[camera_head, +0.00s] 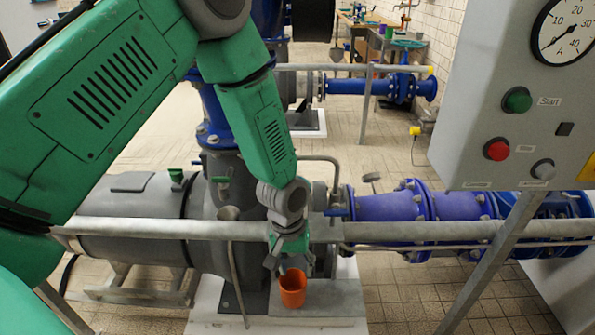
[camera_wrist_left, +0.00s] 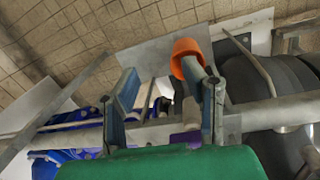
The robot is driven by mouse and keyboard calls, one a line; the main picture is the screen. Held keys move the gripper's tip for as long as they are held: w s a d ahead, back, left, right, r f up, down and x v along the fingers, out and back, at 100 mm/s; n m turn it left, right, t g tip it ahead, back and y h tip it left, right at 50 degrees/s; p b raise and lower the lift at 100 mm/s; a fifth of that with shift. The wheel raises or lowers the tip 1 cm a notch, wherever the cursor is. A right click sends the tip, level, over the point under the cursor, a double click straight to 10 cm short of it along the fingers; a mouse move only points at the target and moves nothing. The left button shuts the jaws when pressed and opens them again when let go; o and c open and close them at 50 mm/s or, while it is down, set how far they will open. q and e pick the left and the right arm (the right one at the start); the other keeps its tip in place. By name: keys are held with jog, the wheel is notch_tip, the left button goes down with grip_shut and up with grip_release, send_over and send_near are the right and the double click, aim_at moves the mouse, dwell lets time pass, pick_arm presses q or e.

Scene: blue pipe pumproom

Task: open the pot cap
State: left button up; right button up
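An orange pot (camera_head: 292,291) stands on a grey plinth at the pump's foot. It also shows in the left wrist view (camera_wrist_left: 186,52). I cannot make out a separate cap on it. My left gripper (camera_head: 286,266) points down just above and at the pot's rim, in front of the pump. In the left wrist view its two fingers (camera_wrist_left: 163,82) are spread apart, with nothing clearly held between them. The right-hand finger there overlaps the pot's rim; I cannot tell whether it touches. My right gripper is in neither view.
A grey horizontal rail (camera_head: 400,232) runs across by my left wrist. The grey pump (camera_head: 140,225) lies behind it, with blue pipes (camera_head: 388,208) to the right. A control box (camera_head: 520,110) with a gauge hangs at the right.

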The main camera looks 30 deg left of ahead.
aim_at(306, 191)
pick_arm(q)
jog(key=w+a+r+n+p, duration=0.1)
jog(key=w+a+r+n, duration=0.2)
jog(key=r, duration=0.6)
jog(key=w+a+r+n+y+p, duration=0.1)
jog(key=w+a+r, duration=0.1)
jog(key=w+r, duration=0.5)
jog(key=w+a+r+n+p, duration=0.1)
jog(key=w+a+r, duration=0.2)
jog(key=r, duration=0.8)
jog(key=f, duration=1.4)
jog(key=shift+s+d+f+p, duration=0.1)
jog(key=shift+s+d+p, duration=0.1)
jog(key=shift+p, duration=0.1)
grip_shut()
